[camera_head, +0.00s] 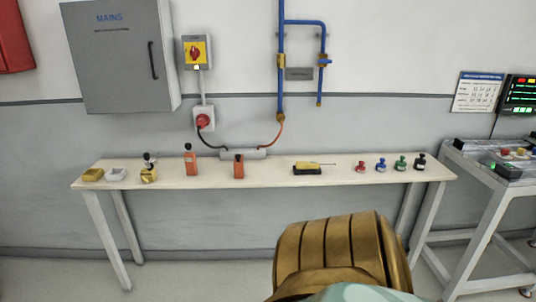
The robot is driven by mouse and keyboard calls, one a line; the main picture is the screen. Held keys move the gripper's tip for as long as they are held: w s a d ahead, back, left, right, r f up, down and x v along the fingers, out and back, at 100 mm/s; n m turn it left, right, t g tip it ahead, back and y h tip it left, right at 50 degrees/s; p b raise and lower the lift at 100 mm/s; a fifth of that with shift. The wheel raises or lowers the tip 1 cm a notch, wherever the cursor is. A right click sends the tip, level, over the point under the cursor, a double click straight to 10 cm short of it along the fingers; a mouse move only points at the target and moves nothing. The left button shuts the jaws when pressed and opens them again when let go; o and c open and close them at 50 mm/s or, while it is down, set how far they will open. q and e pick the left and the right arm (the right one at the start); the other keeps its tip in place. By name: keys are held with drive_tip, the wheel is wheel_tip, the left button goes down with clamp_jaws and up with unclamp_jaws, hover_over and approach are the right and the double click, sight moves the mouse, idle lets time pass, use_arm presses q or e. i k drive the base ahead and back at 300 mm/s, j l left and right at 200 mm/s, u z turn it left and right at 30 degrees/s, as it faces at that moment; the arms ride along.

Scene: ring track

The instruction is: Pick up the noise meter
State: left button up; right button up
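No label tells the noise meter apart. The likeliest match is an upright orange handheld device (190,163) with a small dark knob on top, standing left of centre on the bench. A second, shorter orange device (239,168) with a dark upper part stands to its right. A yellow device (307,168) with a thin probe pointing right lies on a black base further right. Neither of my grippers is in view. A ribbed bronze and teal part, apparently mine, fills the bottom centre, below the bench's front edge.
The pale bench (270,179) also holds yellow (92,175) and white (116,175) boxes, a brass item (149,175), and several stamp-like pieces (381,165) at right. A grey junction box with cables (243,154) sits behind. A side table (500,185) stands at right.

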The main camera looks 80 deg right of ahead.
sight(189, 156)
drive_tip(key=z, duration=1.85)
drive_tip(key=i+l+u, duration=0.15)
drive_tip(key=i, duration=0.3)
